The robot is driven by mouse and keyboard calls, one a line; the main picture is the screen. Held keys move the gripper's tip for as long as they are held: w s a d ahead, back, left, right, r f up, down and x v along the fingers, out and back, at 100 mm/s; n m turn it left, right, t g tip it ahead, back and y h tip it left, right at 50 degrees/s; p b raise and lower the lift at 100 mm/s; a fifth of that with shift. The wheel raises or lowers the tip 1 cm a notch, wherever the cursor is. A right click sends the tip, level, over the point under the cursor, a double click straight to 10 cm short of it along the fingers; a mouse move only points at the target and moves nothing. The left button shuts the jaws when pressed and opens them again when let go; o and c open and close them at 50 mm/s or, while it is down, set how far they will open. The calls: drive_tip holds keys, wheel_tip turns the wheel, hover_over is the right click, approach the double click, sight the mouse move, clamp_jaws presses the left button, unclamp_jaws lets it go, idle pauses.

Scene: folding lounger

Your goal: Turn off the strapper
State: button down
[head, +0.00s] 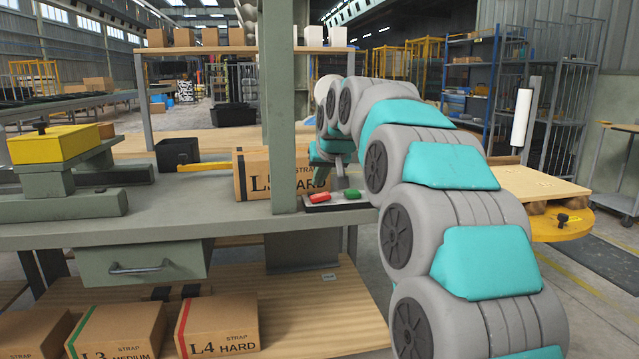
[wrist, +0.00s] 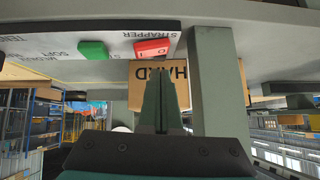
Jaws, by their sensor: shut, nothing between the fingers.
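The control panel (head: 336,204) lies at the front edge of the grey bench, right of the green post. It carries a red switch (head: 319,198) and a green switch (head: 352,192). The wrist view is upside down; there the red switch (wrist: 152,47) is beside the word STRAPPER, and the green switch (wrist: 93,49) is farther left on the panel (wrist: 120,32). My gripper (wrist: 160,84) is shut and empty, its tips apart from the red switch in the picture. In the head view my gripper (head: 340,182) is above the panel, partly hidden by my arm.
The green post (head: 280,110) stands close beside the panel. A cardboard strap box (head: 240,175) is behind it. A yellow-topped device (head: 50,143) stands at the left of the bench (head: 200,222). Strap boxes (head: 218,325) sit on the lower shelf.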

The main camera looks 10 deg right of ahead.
drive_tip(key=a+v, duration=0.2)
drive_tip(key=v, duration=0.8)
drive_tip(key=shift+a+r+b, duration=0.15)
drive_tip(key=shift+r+b, duration=0.2)
drive_tip(key=shift+r, duration=0.35)
drive_tip(key=s+f+g, duration=0.5)
drive_tip(key=s+f, duration=1.3)
drive_tip(key=s, duration=0.4)
drive_tip(key=s+f+g, duration=0.5)
drive_tip(key=s+f, duration=1.3)
drive_tip(key=s, duration=0.5)
drive_tip(key=shift+d+f+g+h, duration=0.25)
drive_tip(key=shift+d+g+h, duration=0.15)
